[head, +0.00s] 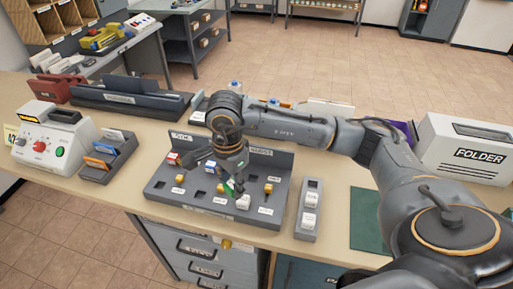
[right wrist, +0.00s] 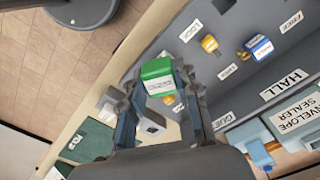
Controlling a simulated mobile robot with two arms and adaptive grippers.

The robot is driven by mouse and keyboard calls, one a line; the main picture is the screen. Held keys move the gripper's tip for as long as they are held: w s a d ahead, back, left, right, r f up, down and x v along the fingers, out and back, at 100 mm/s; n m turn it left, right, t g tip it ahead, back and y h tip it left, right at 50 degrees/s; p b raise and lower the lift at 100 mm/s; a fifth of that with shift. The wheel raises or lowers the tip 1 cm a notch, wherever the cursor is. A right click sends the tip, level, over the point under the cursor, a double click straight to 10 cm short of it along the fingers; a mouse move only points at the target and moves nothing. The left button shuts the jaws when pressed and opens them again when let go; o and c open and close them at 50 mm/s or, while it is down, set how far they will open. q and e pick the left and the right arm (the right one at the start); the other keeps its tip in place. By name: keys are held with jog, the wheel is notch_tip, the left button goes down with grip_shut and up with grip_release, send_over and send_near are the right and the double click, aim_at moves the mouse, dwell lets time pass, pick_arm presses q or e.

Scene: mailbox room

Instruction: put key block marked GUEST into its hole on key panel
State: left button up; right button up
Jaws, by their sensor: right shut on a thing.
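The grey key panel (head: 158,187) lies on the counter, with square holes, white labels and several coloured key blocks. My right gripper (head: 236,184) points down over its right-middle part. In the right wrist view its fingers (right wrist: 160,92) are shut on a green-topped block (right wrist: 157,72). The lettering on the block's pale side is too small to read. A label starting GUE (right wrist: 204,134) is partly hidden by my gripper. My left gripper is out of view.
A narrow grey rack (head: 306,235) with white blocks stands right of the panel. A green mat (head: 366,222) and the FOLDER machine (head: 466,150) are farther right. A card holder (head: 108,157) and a machine with buttons (head: 50,140) stand left.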

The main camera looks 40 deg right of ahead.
jog(key=w+d+f+m+p, duration=0.1)
jog(key=w+d+m, duration=0.1)
jog(key=m, duration=0.7)
jog(key=w+d+f+m+p, duration=0.2)
jog(key=d+m, duration=0.3)
jog(key=m, duration=0.4)
jog(key=w+d+f+m+p, duration=0.2)
jog(key=w+d+m, duration=0.1)
jog(key=m, duration=0.6)
jog(key=shift+d+m, duration=0.3)
jog(key=shift+d, duration=0.05)
jog(key=shift+f+b, duration=0.45)
jog(key=shift+f, duration=0.4)
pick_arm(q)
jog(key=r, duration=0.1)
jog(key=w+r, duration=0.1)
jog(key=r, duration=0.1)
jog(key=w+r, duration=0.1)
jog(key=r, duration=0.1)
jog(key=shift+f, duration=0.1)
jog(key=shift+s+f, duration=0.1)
pick_arm(e)
jog(key=shift+f, duration=0.15)
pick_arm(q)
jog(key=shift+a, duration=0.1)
